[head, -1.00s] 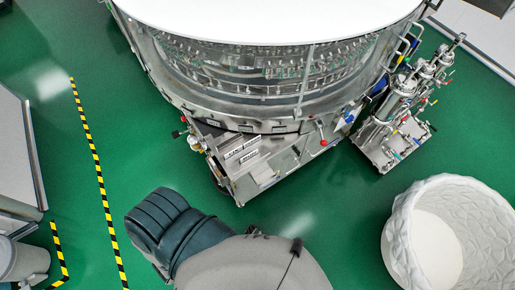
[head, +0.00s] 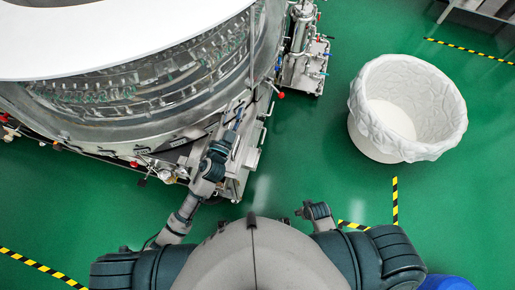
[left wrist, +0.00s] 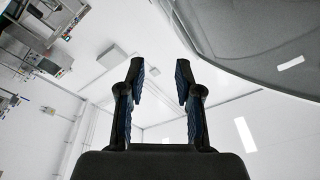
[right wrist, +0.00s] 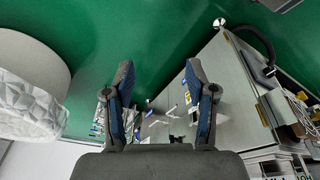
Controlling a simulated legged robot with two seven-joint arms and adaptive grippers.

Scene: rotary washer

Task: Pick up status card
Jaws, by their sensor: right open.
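No card can be made out for certain. Small pale labels on a dark strip (head: 179,142) show on the front of the round washer (head: 110,110) in the head view, too small to read. My left gripper (head: 238,112) is raised in front of the washer's right side in the head view. In the left wrist view it (left wrist: 160,80) is open with nothing between its fingers, against ceiling and walls. My right gripper (right wrist: 160,85) is open and empty in the right wrist view. Behind its fingers is a grey metal surface with small pale pieces (right wrist: 187,98), unclear what they are.
A white textured bin (head: 405,105) stands on the green floor at the right. A pipe stand (head: 305,50) is beside the washer. Yellow-black floor tape (head: 396,202) runs near the bin.

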